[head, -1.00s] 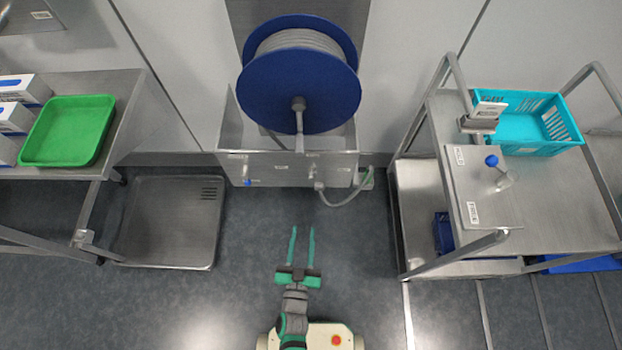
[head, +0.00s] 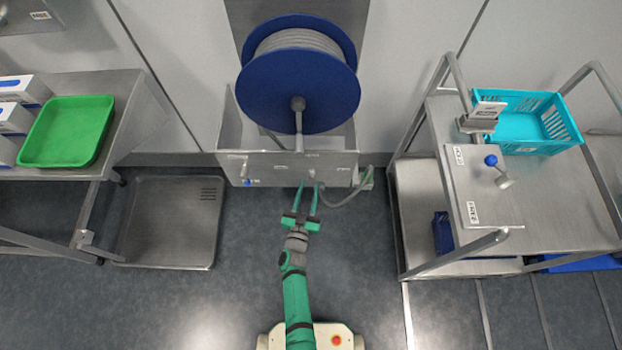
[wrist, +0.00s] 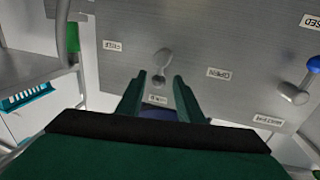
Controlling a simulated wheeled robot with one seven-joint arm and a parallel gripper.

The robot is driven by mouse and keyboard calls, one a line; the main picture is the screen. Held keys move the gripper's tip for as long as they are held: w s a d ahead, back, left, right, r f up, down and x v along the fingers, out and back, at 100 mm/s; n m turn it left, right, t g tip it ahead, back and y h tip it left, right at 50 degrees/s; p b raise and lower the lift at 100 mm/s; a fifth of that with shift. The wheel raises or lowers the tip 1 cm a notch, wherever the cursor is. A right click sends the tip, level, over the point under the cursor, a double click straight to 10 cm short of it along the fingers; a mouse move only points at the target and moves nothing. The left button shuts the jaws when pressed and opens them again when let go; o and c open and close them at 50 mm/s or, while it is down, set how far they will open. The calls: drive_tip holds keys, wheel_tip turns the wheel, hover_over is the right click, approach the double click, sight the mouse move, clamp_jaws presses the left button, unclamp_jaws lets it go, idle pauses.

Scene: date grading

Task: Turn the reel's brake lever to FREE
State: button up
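The hose reel (head: 300,85) is a large blue drum with grey hose, above a steel panel (head: 265,172). A short grey lever (wrist: 162,62) stands on the panel in the wrist view. I take it for the brake lever. One small label (wrist: 112,45) is left of it and another (wrist: 157,99) lies below it, by the fingers. Their words are hard to read. My gripper (head: 309,186) is in front of the panel's right part. Contact cannot be told.
A second lever with a blue knob (wrist: 313,65) sits on the same panel, near labels reading OPEN and CLOSED. A hose (head: 345,200) loops at the panel's right. A steel cart (head: 435,262) stands right, a floor tray (head: 170,245) left. The floor between is clear.

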sight(311, 179)
drive_tip(key=shift+w+d, duration=0.2)
drive_tip(key=shift+w, duration=0.9)
drive_tip(key=shift+w+d, duration=0.2)
drive_tip(key=shift+w, duration=0.9)
clamp_jaws()
